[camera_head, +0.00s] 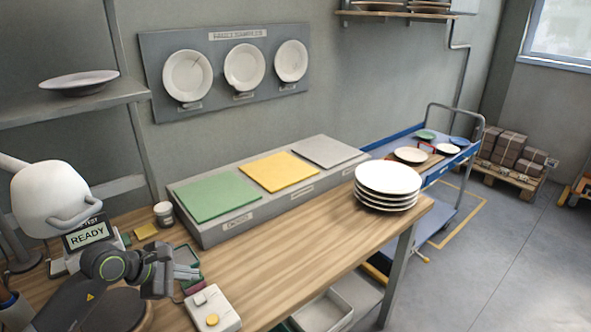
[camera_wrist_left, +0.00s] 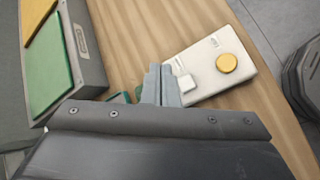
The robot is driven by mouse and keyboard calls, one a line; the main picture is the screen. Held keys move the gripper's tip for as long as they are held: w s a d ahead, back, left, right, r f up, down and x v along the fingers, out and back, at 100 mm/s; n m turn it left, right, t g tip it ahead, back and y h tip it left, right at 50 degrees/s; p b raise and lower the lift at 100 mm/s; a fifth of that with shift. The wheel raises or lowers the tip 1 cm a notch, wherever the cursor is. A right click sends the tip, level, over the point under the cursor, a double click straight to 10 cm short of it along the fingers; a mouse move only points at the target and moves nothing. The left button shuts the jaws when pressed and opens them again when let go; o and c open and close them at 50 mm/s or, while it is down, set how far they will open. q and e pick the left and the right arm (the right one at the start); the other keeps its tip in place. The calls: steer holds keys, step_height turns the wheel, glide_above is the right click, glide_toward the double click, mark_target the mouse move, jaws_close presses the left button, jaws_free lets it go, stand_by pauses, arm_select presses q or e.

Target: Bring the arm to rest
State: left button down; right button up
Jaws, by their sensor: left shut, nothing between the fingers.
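My left gripper (camera_head: 187,271) is over the near left part of the wooden table (camera_head: 330,245), with its arm coming in from the lower left. In the left wrist view its fingers (camera_wrist_left: 161,86) are together with nothing between them. A white box with a yellow button (camera_head: 212,311) lies just beside and below the fingertips; it also shows in the left wrist view (camera_wrist_left: 208,62). I cannot tell whether the fingers touch it. My right gripper is in neither view.
A grey platform with green (camera_head: 217,196), yellow (camera_head: 279,171) and grey (camera_head: 324,151) pads stands along the wall side. A stack of white plates (camera_head: 387,178) stands at the table's right end. A white device reading READY (camera_head: 90,233) stands behind my left arm. The table's front middle is clear.

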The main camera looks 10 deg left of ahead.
arm_select(q)
steer(key=s+d+r+n+t+h, duration=0.3)
steer(key=d+r+n+t+h, duration=0.3)
steer(key=r+n+t, duration=0.6)
steer(key=s+a+f+n+g+y, duration=0.1)
steer(key=s+a+f+n+y, duration=0.1)
steer(key=a+n+y, duration=0.5)
steer(key=s+f+n+g+y, duration=0.1)
steer(key=s+f+n+y, duration=0.3)
steer(key=n, duration=0.8)
steer(key=a+f+n+y, duration=0.1)
steer(key=a+n+y, duration=0.3)
steer(key=n+y, duration=0.4)
steer(key=s+f+n+g+h, duration=0.1)
steer(key=s+f+n+g, duration=0.65)
steer(key=f+n, duration=0.2)
steer(key=s+d+f+n+g+h, duration=0.2)
steer(key=s+d+f+g+h, duration=0.15)
steer(key=s, duration=0.25)
steer(key=s+d+f+n+g+h, duration=0.25)
steer(key=s+d+f, duration=0.2)
steer(key=s, duration=0.25)
step_height(320, 180, down, 24)
steer(key=a+g, duration=0.1)
steer(key=g, duration=0.1)
steer(key=s+f, duration=1.4)
steer(key=f, duration=0.2)
steer(key=shift+s+d+f+g, duration=0.2)
steer(key=shift+s+d+g, duration=0.2)
steer(key=shift+d+g, duration=0.05)
